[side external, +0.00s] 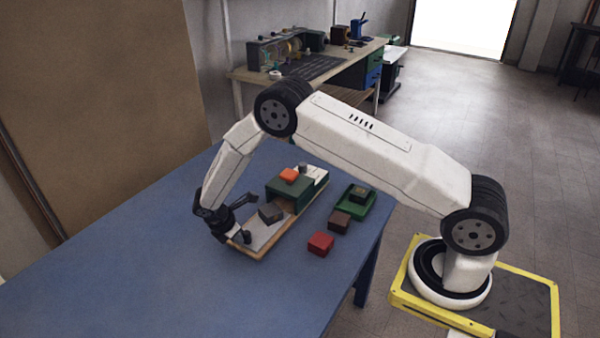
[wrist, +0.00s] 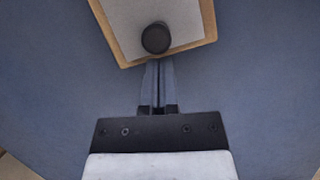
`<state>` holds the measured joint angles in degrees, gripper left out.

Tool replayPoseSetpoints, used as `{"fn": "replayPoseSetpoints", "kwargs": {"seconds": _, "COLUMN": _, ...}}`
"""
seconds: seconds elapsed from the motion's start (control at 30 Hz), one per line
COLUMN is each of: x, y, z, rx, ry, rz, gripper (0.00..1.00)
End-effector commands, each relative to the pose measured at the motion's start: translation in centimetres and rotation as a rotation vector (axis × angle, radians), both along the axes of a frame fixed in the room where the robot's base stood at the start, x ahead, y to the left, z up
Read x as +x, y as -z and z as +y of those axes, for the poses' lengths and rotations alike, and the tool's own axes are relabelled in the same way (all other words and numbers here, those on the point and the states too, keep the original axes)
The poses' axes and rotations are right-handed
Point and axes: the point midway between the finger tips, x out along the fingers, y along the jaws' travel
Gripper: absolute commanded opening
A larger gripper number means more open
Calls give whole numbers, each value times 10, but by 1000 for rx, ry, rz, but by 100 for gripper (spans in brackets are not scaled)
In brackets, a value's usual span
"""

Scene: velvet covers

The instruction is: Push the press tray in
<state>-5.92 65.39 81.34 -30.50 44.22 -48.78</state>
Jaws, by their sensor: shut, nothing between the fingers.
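The press tray (side external: 264,232) is a pale plate on a wooden-edged board, sticking out of the green press body (side external: 291,189) toward the front left. A dark box (side external: 271,213) sits on the tray. A dark round knob (side external: 246,237) stands at the tray's outer end. In the wrist view, the tray's corner (wrist: 195,22) and the round knob (wrist: 155,38) show at the top. My gripper (wrist: 158,62) is shut and empty, with its fingertips at the tray's outer edge, just short of the knob. I cannot tell whether they touch.
An orange block (side external: 289,175) sits on top of the press. To its right are a green tray (side external: 353,207) with a dark block in it, a brown block (side external: 339,222) and a red block (side external: 321,243). The blue table (side external: 130,270) is clear at the front left.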

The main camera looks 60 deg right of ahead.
Motion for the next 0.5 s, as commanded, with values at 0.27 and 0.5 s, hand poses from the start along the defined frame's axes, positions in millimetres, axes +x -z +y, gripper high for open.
{"fn": "replayPoseSetpoints", "kwargs": {"seconds": 0.27, "x": 0, "y": 0, "z": -41, "rx": -1, "ry": 5, "rz": 0, "gripper": 0}}
{"fn": "replayPoseSetpoints", "kwargs": {"seconds": 0.5, "x": 0, "y": 0, "z": -90, "rx": -1, "ry": 5, "rz": -1, "gripper": 0}}
